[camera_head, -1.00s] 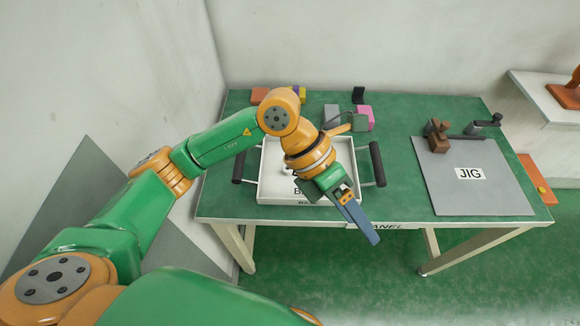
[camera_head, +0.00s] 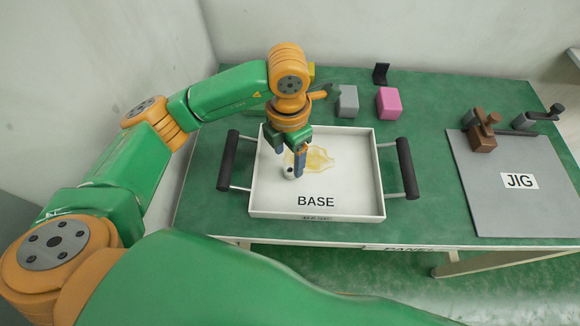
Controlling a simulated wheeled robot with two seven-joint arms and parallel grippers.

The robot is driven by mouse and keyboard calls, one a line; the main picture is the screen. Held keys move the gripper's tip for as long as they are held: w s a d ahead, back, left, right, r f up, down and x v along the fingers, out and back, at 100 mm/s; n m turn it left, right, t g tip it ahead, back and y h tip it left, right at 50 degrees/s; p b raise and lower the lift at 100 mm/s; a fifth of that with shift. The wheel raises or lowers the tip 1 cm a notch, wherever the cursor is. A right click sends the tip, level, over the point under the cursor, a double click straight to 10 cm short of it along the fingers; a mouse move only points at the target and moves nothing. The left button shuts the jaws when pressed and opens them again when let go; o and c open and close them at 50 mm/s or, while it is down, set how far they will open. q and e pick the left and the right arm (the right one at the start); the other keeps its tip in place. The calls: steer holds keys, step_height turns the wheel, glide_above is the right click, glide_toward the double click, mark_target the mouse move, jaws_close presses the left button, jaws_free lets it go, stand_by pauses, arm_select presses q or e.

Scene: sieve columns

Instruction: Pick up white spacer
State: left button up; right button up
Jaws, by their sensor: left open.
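The white spacer (camera_head: 288,171) is a small white piece with a dark spot, inside the white tray marked BASE (camera_head: 262,203). It shows at the left of the tray, just at my left gripper's fingertips. My left gripper (camera_head: 290,166) points down over the tray with its blue-grey fingers open. One finger is in front of the spacer's right side and hides part of it. I cannot tell whether the fingers touch it. My right gripper is not in view.
Dark handles (camera_head: 407,168) stand on both sides of the tray. A grey block (camera_head: 347,101), a pink block (camera_head: 389,102) and a black bracket (camera_head: 380,73) stand behind it. At right is a grey JIG plate (camera_head: 500,205) with a brown clamp piece (camera_head: 481,138). Green table between is free.

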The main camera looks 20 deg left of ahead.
mark_target(290, 170)
arm_select(q)
steer(key=f, duration=0.3)
steer(key=shift+s+d+f, duration=0.1)
steer(key=shift+d+f, duration=0.1)
steer(key=shift+f, duration=0.2)
jaws_close()
steer(key=shift+r, duration=0.1)
